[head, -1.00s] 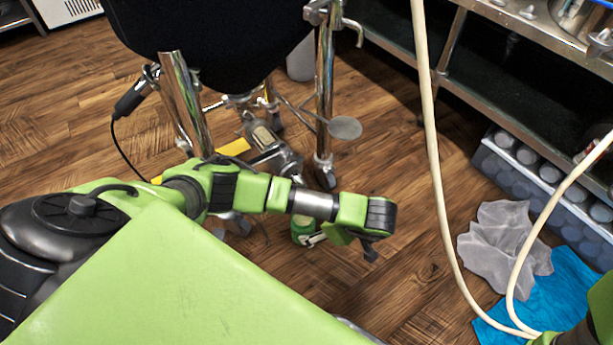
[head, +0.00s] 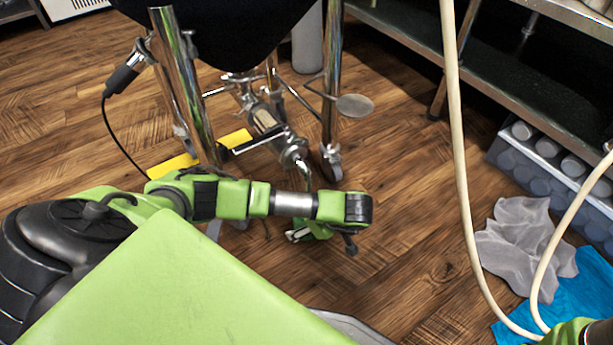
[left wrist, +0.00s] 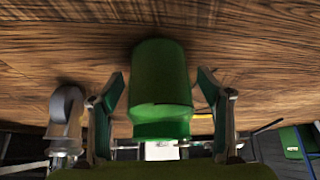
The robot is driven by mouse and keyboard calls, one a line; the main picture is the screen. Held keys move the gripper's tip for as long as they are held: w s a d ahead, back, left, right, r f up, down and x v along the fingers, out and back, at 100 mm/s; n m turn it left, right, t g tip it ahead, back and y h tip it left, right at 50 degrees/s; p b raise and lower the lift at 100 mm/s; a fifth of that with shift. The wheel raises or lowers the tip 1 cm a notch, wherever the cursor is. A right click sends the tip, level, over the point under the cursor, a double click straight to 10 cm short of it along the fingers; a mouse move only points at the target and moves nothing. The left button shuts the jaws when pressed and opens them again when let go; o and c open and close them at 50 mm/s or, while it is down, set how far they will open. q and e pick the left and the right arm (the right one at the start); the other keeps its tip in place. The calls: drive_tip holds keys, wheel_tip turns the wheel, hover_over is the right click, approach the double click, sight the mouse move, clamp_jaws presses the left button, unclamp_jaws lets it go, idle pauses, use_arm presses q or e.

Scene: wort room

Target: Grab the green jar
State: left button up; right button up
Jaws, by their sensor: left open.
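The green jar (left wrist: 160,85) shows in the left wrist view against the wooden floor, centred between the two fingers of my left gripper (left wrist: 161,88). The fingers are spread, one on each side of the jar, with visible gaps, so the jar is not gripped. In the head view my left arm reaches in from the left, and its gripper (head: 322,232) hangs low over the floor below the vessel's legs. The jar cannot be told apart from the gripper there. Only a bit of my right arm shows at the bottom right corner; its gripper is out of view.
A dark vessel (head: 240,30) on chrome legs with casters stands just beyond the arm. Pale hoses (head: 459,180) hang at the right. A grey cloth (head: 515,240), a blue cloth (head: 555,300) and a crate (head: 530,165) lie by the metal shelf. Floor right of the gripper is clear.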

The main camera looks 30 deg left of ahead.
use_arm(q)
drive_tip(key=shift+a+f, duration=0.2)
drive_tip(key=shift+f, duration=0.15)
drive_tip(key=shift+w+r, duration=0.1)
drive_tip(key=shift+r, duration=0.05)
drive_tip(key=c, duration=1.5)
drive_tip(key=shift+o, duration=0.2)
